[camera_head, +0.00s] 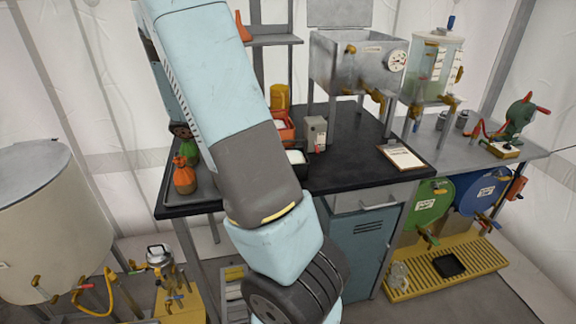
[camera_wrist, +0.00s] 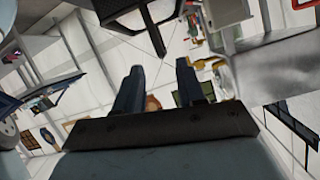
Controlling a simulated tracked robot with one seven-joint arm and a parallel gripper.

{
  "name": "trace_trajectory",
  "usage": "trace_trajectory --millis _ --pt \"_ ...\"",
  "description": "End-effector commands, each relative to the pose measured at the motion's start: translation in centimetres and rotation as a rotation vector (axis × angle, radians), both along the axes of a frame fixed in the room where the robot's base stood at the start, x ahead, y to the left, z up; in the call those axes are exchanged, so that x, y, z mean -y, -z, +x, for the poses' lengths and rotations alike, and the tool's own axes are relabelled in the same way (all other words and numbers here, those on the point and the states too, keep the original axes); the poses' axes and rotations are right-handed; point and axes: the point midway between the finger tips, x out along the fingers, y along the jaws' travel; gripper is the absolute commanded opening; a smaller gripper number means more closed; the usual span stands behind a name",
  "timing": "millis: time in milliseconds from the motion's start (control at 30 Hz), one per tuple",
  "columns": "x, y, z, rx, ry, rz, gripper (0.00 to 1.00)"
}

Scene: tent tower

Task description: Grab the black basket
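A black basket (camera_head: 298,156) with pale contents sits on the dark bench top. My arm hides its left part in the head view. An orange-red basket (camera_head: 285,134) stands just behind it. My gripper (camera_wrist: 158,82) shows in the wrist view with its two dark fingers apart and nothing clearly held between them. A small brownish object (camera_wrist: 152,103) shows beyond the fingers, too unclear to name.
A grey box (camera_head: 314,134) stands right of the baskets, and a clipboard (camera_head: 401,156) lies farther right. Orange and green bottles (camera_head: 185,174) stand at left. A metal tank (camera_head: 352,65) rises behind. A black tray (camera_head: 449,265) lies on the yellow grate below. The bench's front middle is clear.

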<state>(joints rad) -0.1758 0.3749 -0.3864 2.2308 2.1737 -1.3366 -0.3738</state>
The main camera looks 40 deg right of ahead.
Motion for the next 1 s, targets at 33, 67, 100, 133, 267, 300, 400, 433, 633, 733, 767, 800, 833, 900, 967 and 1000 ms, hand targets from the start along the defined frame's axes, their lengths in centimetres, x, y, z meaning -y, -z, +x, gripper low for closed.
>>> trace_trajectory --millis 33,67,100,133,267,300,400,433,633,733,767,800,833,900,967,1000 --pt "0.4 0.2 -0.3 -0.001 0.001 -0.001 0.39" --pt "0.7 0.3 -0.4 -0.001 0.001 -0.001 0.39" --pt "0.9 0.4 -0.6 -0.001 0.001 0.0 0.39" --pt "1.0 0.5 -0.7 0.0 0.001 0.0 0.39" --pt "1.5 0.7 -0.9 0.0 0.001 0.0 0.39" --pt "1.8 0.7 -1.1 -0.002 0.001 0.0 0.39" --pt "2.9 1.1 -1.7 -0.001 0.002 0.0 0.39" --pt "3.3 1.2 -1.9 -0.001 0.003 0.0 0.39" --pt "5.1 2.1 -3.0 0.0 0.002 0.001 0.39" --pt "5.5 2.2 -3.2 0.0 0.0 0.0 0.39" --pt "5.5 2.2 -3.2 0.0 0.0 0.0 0.39" --pt "5.6 2.2 -3.2 0.0 0.0 0.0 0.39" --pt "5.6 2.2 -3.2 0.0 0.0 0.0 0.39" --pt "5.5 2.2 -3.2 0.0 0.0 0.0 0.39" --pt "5.5 2.2 -3.2 0.0 0.0 0.0 0.38" --pt "5.5 2.2 -3.2 0.0 0.0 0.0 0.34"
